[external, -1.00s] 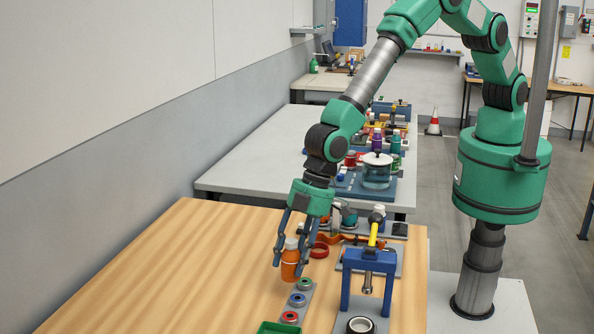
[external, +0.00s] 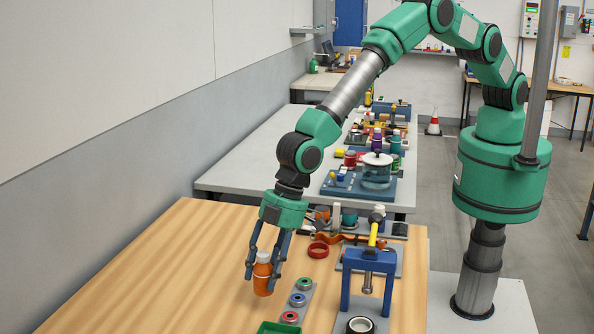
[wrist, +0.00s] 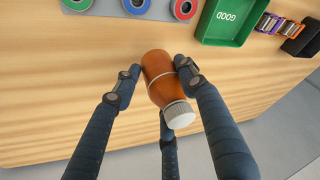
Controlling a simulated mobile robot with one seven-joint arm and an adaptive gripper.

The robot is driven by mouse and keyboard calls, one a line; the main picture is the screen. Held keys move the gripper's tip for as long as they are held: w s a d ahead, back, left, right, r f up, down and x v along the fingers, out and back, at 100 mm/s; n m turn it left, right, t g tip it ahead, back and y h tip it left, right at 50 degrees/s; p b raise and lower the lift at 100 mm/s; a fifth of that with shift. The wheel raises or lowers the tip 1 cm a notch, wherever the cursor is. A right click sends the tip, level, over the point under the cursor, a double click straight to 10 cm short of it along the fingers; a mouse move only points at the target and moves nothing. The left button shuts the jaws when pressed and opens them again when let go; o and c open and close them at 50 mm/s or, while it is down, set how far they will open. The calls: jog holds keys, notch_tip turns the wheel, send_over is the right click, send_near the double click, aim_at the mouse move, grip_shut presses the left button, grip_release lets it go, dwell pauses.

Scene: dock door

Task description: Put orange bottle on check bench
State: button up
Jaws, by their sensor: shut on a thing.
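The orange bottle (external: 262,274) has a white cap and is held in my gripper (external: 264,270) at the wooden bench (external: 160,270). In the wrist view the bottle (wrist: 158,72) sits between the dark fingers of my gripper (wrist: 160,85), with its ribbed white cap toward the camera. The fingers are shut on its sides. The bottle looks close to upright in the external view. I cannot tell whether its base touches the wood or hangs just above it.
A grey strip with several coloured rings (external: 298,300) lies right of the bottle. The wood to the left is clear.

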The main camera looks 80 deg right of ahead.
jog(key=shift+w+a+f, duration=0.2)
jog(key=shift+w+a, duration=1.15)
jog(key=shift+a, duration=0.3)
jog(key=shift+w+a+f, duration=0.15)
jog(key=shift+w+a, duration=1.15)
jog(key=shift+a, duration=0.3)
jog(key=shift+f, duration=1.7)
jog(key=shift+f, duration=0.2)
jog(key=o, duration=1.3)
jog(key=shift+r, duration=0.15)
jog(key=v, duration=1.2)
